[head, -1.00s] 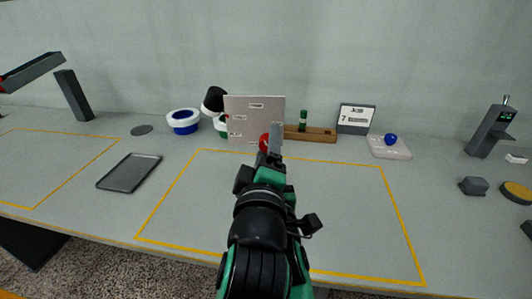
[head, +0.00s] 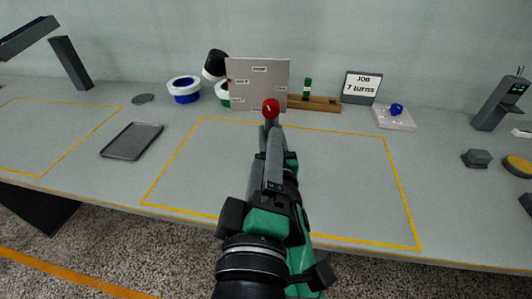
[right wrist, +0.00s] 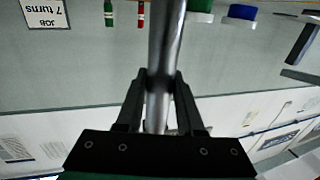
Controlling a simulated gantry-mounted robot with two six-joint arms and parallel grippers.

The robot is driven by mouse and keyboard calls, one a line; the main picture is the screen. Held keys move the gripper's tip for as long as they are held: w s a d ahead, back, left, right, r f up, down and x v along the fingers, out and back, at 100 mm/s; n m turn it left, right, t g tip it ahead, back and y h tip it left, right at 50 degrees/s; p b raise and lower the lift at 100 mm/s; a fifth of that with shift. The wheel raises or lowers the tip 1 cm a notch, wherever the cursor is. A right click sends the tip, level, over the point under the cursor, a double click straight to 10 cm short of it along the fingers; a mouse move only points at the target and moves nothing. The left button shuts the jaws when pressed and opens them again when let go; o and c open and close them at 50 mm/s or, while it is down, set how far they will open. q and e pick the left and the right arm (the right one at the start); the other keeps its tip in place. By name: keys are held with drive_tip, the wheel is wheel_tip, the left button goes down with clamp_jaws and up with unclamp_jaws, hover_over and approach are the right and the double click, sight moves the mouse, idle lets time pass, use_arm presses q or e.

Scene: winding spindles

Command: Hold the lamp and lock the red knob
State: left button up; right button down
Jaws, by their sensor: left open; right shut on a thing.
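A round red knob (head: 271,107) shows in the head view at the lower right of a pale labelled panel (head: 258,73), just above the gripper tips. A black lamp-like head (head: 216,64) shows beside the panel's left edge; the panel hides part of what is under it. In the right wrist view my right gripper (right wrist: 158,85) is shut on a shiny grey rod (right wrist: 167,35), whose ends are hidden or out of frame.
A wooden rack (head: 318,104), a "JOB 7 turns" sign (head: 361,87) and a pale block with a blue ball (head: 396,109) stand at the back. A grey tray (head: 132,141) and a blue-and-white spool (head: 185,88) are at left. The yellow-outlined table area is mostly clear.

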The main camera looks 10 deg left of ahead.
drive_tip(key=c, duration=0.7)
unclamp_jaws()
drive_tip(key=shift+f, duration=0.4)
drive_tip(key=shift+o, duration=1.3)
drive_tip(key=shift+r, duration=0.25)
drive_tip(key=shift+s, duration=0.1)
